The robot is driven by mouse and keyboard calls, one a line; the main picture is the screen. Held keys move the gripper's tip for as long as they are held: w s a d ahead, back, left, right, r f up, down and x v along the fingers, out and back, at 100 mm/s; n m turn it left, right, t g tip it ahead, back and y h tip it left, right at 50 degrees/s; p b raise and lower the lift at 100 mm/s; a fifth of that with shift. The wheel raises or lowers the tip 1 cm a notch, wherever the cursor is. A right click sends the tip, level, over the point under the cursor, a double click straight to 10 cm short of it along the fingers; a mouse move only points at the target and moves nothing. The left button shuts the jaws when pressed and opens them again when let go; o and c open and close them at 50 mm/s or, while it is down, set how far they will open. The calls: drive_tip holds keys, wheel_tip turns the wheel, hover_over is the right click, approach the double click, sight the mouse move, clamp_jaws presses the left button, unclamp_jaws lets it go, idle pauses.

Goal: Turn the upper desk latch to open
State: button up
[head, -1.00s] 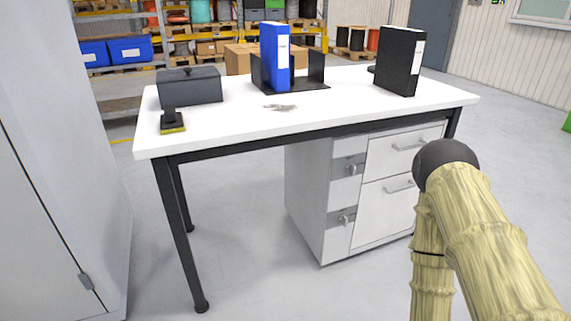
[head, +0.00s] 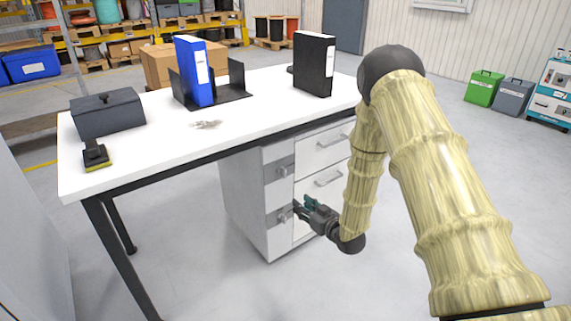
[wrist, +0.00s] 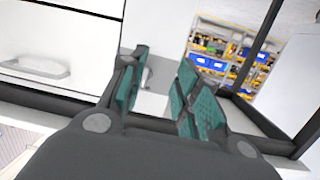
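The desk's drawer unit (head: 246,205) has two grey latches on its left front strip. The upper latch (head: 283,171) is in plain view, with its small handle sticking out. The lower latch (head: 283,216) is partly beside my gripper's fingers in this view. My gripper (head: 303,204) is in front of the unit, below the upper latch and close to the lower one; I cannot tell whether it touches. In the wrist view my gripper (wrist: 165,75) has its two green-padded fingers apart, with nothing clearly held. A grey latch plate (wrist: 152,73) shows behind the gap, partly hidden.
Drawer handles (head: 328,178) stick out right of the latches, one also in the wrist view (wrist: 35,68). The white desktop (head: 150,150) overhangs the unit and carries a dark box (head: 108,114), a blue binder (head: 195,72) and a black binder (head: 314,64). Floor in front is free.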

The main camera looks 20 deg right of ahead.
drive_tip(key=n+t+y, duration=0.1)
drive_tip(key=t, duration=0.1)
approach(283, 172)
drive_tip(key=r+b+x, duration=0.1)
drive_tip(key=b+x, duration=0.1)
drive_tip(key=x, duration=0.7)
drive_tip(key=shift+w+d, duration=0.15)
drive_tip(key=shift+d, duration=0.15)
drive_tip(key=shift+r, duration=0.1)
clamp_jaws()
